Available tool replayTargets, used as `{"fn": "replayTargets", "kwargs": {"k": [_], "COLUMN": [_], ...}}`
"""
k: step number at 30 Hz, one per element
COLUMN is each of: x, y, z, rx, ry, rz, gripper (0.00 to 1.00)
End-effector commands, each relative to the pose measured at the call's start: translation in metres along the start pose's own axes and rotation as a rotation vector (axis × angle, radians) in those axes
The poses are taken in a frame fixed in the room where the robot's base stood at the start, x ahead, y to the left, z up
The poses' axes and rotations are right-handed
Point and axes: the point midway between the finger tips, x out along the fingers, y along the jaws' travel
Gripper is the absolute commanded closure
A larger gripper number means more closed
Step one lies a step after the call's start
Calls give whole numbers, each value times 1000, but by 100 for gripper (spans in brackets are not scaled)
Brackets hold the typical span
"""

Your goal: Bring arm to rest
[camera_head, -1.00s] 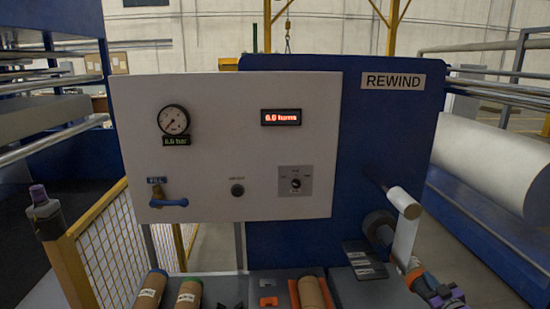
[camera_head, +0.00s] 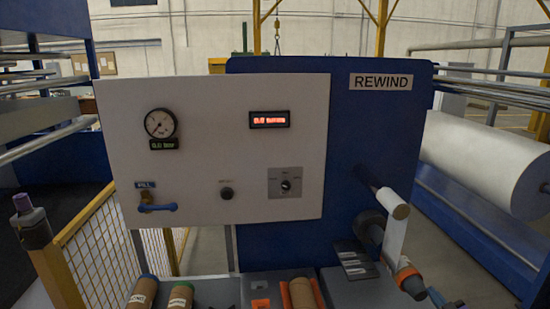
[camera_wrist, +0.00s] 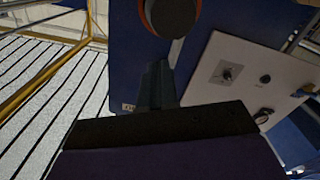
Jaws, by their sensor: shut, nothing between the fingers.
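My gripper (camera_wrist: 157,84) shows in the wrist view as dark fingers, shut with nothing between them.
The white control board (camera_head: 205,110) carries a gauge (camera_head: 160,123), a red display (camera_head: 269,119), a knob (camera_head: 286,185) and a blue valve handle (camera_head: 160,207). Cardboard cores (camera_head: 143,291) lie at the bottom. A yellow mesh fence (camera_head: 100,240) stands left; a large white roll (camera_head: 480,160) lies right.

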Motion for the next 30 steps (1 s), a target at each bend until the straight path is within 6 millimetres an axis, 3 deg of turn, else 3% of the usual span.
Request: {"fn": "replayTargets", "kwargs": {"k": [7, 11, 16, 20, 25, 30], "x": [1, 12, 36, 43, 35, 6], "y": [1, -2, -15, -32, -58, -89], "z": [-1, -10, -38, -63, -93, -121], "rx": [-1, -4, -9, 1, 22, 58], "ry": [-2, -48, -202, -344, -533, -722], "rz": [0, -12, -39, -55, -72, -88], "gripper": [100, 100, 100, 100, 100, 100]}}
